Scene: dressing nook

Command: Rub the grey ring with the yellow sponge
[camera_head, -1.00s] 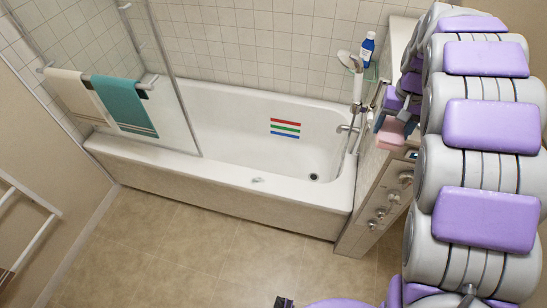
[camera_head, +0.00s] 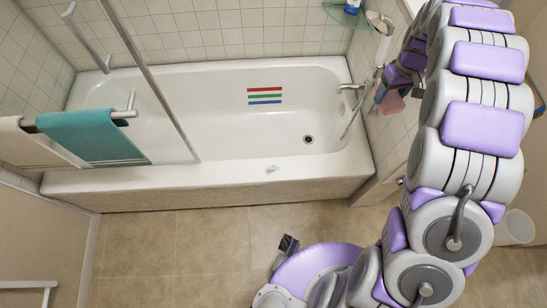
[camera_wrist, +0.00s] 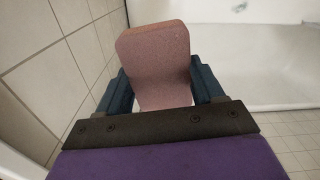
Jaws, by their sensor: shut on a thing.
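My gripper (camera_wrist: 163,88) is shut on a pink sponge (camera_wrist: 155,52), which sits between its two dark blue fingers in the wrist view. In the head view the pink sponge (camera_head: 394,104) shows at the end of my arm, near the tiled wall at the tub's right end. Three stripes lie on the inner far wall of the white bathtub (camera_head: 190,185): red (camera_head: 265,89), green (camera_head: 265,96) and blue (camera_head: 265,102). They are apart from the sponge. I see no yellow sponge and no clear grey ring in these views.
A dark drain (camera_head: 308,139) lies at the tub's right end below a metal tap (camera_head: 350,87). A glass panel with a teal towel (camera_head: 92,137) stands on the left. A glass shelf (camera_head: 347,16) is in the far corner. The tan floor (camera_head: 205,250) in front is clear.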

